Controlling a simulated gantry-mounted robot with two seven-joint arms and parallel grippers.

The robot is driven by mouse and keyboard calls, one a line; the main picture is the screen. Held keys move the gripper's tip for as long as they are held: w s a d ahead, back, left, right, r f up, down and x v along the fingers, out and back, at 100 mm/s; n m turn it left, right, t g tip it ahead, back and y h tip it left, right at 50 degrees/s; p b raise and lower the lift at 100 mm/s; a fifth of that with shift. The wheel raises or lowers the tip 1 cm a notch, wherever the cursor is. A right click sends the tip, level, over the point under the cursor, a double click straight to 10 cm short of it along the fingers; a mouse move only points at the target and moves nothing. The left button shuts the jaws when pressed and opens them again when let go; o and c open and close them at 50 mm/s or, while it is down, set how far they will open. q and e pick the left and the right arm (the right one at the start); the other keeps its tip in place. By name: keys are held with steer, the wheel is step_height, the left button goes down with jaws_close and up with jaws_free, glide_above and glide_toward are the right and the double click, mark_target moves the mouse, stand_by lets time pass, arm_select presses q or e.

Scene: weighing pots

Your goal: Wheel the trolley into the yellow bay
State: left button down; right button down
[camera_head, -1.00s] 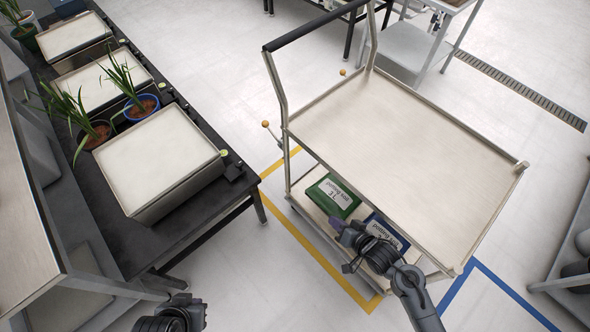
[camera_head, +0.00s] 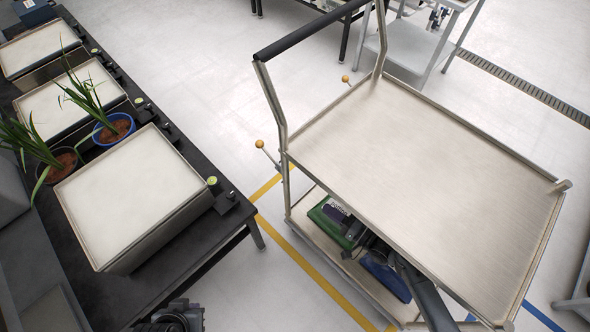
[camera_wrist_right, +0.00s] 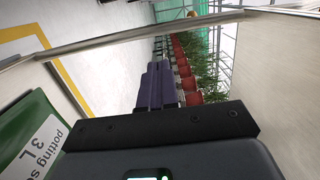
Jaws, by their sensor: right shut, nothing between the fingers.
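The trolley (camera_head: 430,150) is a pale metal cart with two shelves and a black push handle (camera_head: 312,32) at its far-left end. It stands over the yellow floor outline (camera_head: 318,276) of the bay, whose line shows along its left side. How much of it lies inside the outline is hidden. My right gripper (camera_head: 352,248) is shut and empty, low between the two shelves, beside the green potting soil bag (camera_head: 328,216) and the blue bag (camera_head: 386,276). In the right wrist view its closed fingers (camera_wrist_right: 158,85) point toward a metal rail (camera_wrist_right: 130,38). My left gripper (camera_head: 175,318) shows only partly at the bottom edge.
A black bench (camera_head: 232,222) with several scales and potted plants stands to the left, with a floor gap between it and the trolley. A blue floor line (camera_head: 542,316) lies at lower right. Another grey table (camera_head: 415,50) stands behind. Two orange-knobbed levers (camera_head: 259,144) stick out near the handle end.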

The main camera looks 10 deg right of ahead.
steer(key=b+x, duration=0.7)
steer(key=x, duration=0.7)
steer(key=shift+f, duration=0.1)
